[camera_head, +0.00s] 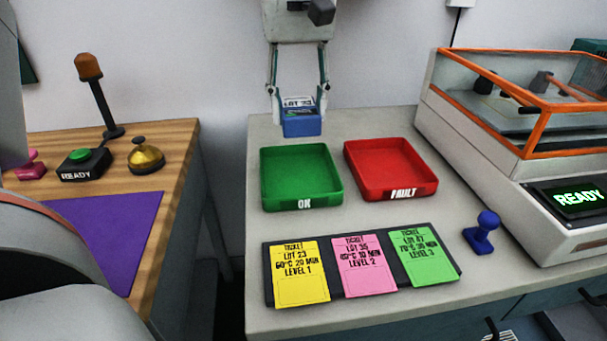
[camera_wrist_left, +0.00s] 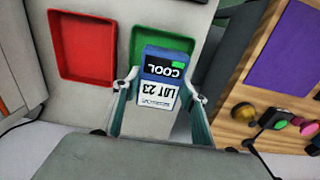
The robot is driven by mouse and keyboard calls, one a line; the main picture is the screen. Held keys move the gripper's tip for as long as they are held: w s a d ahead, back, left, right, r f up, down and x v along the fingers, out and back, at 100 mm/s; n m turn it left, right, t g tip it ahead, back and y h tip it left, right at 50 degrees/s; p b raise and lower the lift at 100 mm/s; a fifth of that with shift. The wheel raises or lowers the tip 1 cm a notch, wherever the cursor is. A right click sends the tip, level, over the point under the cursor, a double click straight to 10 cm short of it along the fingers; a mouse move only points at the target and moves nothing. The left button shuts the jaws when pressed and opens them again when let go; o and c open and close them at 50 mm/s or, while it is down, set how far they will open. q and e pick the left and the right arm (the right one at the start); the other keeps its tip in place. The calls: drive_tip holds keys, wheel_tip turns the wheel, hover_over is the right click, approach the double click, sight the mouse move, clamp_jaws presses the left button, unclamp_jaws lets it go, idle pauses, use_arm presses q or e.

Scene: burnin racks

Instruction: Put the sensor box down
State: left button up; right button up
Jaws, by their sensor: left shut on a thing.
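The sensor box (camera_head: 301,117) is blue with a white label reading LOT 23; the left wrist view (camera_wrist_left: 164,77) also shows the word COOL and a green patch on it. My left gripper (camera_head: 298,103) is shut on the box and holds it upright above the back of the bench, just behind the green tray. The green tray (camera_head: 302,204), marked OK, is empty. The red tray (camera_head: 391,191), marked FAULT, stands to its right and is empty. My right gripper is not in view.
Yellow, pink and green tickets lie on a black board (camera_head: 338,279) in front of the trays. A blue stamp (camera_head: 482,232) stands right of it. An orange-framed machine (camera_head: 570,200) showing READY is at the right. A wooden table (camera_head: 165,195) with a bell (camera_head: 146,157) is at the left.

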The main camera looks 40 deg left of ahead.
use_arm(q)
drive_tip(key=b, duration=0.2)
hover_over(300, 188)
wheel_tip(300, 188, down, 10)
drive_tip(key=shift+a+r, duration=0.1)
drive_tip(key=shift+r, duration=0.15)
drive_tip(key=shift+f, duration=0.3)
wheel_tip(300, 188, down, 4)
drive_tip(key=shift+f+b, duration=0.1)
drive_tip(key=shift+b, duration=0.2)
drive_tip(key=o, duration=1.3)
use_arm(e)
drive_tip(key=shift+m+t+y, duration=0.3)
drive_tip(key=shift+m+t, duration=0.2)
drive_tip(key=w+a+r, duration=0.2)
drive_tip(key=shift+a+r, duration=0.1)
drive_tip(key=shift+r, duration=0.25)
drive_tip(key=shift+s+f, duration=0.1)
